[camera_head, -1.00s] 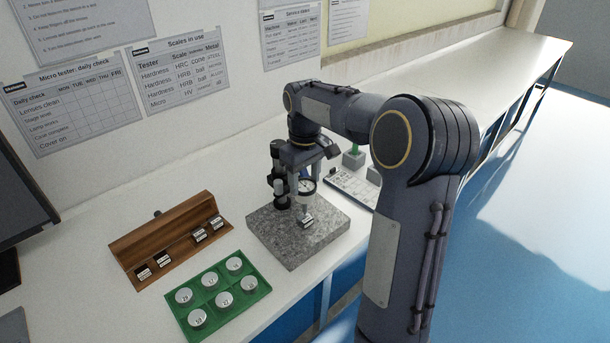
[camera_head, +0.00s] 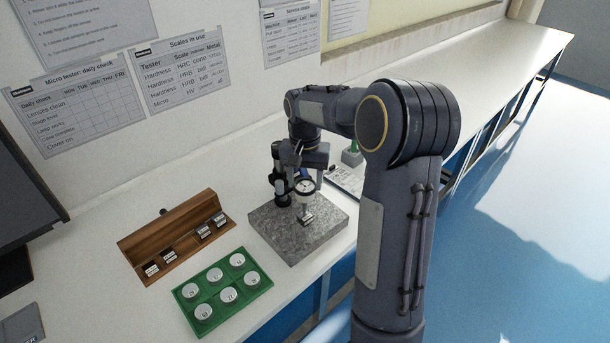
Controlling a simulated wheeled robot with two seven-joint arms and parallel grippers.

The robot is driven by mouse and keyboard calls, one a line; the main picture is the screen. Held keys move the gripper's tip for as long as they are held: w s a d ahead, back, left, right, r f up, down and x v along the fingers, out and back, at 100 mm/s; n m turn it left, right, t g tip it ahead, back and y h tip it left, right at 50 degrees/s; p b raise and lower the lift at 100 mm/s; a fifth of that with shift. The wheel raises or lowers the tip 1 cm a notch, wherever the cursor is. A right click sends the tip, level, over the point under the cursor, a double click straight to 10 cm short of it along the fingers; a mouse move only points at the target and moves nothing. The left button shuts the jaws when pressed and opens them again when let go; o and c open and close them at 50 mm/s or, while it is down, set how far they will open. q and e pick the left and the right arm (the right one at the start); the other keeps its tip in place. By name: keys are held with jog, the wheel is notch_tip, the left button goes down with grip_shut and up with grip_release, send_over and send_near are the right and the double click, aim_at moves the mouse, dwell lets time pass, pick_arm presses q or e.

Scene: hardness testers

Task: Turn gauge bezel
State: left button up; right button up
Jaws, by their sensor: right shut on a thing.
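The dial gauge (camera_head: 305,187) has a round white face and is held on a black stand (camera_head: 281,185) on a speckled grey granite base (camera_head: 290,239). A small metal block (camera_head: 306,218) sits on the base under the gauge. My right gripper (camera_head: 307,180) comes down from above with its fingers at the two sides of the gauge, shut on its bezel. The arm hides part of the area behind. My left gripper is not in view.
A wooden box (camera_head: 168,228) with several small blocks lies left of the base. A green tray (camera_head: 211,312) with several round discs lies in front of it. Free bench runs to the far right.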

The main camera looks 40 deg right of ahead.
aim_at(305, 185)
jog(key=shift+m+p, duration=0.35)
jog(key=shift+m, duration=0.85)
jog(key=o, duration=1)
notch_tip(305, 185, up, 8)
jog(key=shift+f, duration=0.1)
